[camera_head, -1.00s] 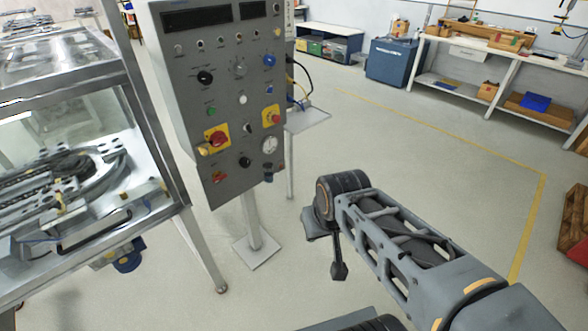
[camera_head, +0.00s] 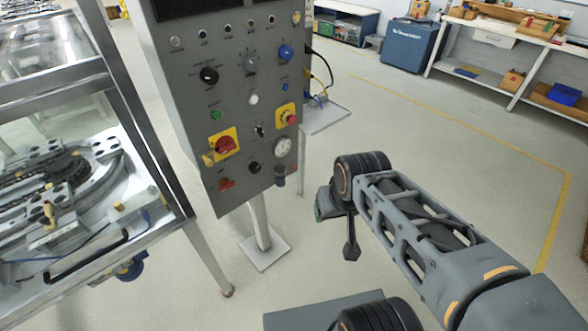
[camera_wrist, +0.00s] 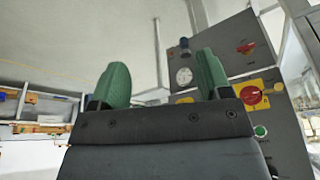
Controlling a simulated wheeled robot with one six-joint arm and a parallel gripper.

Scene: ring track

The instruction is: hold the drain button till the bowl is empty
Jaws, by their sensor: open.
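A grey control panel (camera_head: 235,110) stands on a post, covered with knobs, lamps and buttons. A green button (camera_head: 216,115) and a white button (camera_head: 253,99) show on it; I cannot read which one is the drain button. The green button also shows in the wrist view (camera_wrist: 260,131). No bowl can be made out for certain. My gripper (camera_wrist: 163,76) has two green fingers, apart with nothing between them. It is to the right of the panel in the head view, touching nothing, and mostly hidden behind my wrist there.
A glazed metal-framed machine (camera_head: 70,190) with a ring track stands left of the panel. A red rotary switch (camera_head: 226,144), a red mushroom button (camera_head: 291,118) and a gauge (camera_head: 282,147) sit low on the panel. A shelf bench (camera_head: 500,75) and blue cabinet (camera_head: 411,44) are behind. The right floor is clear.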

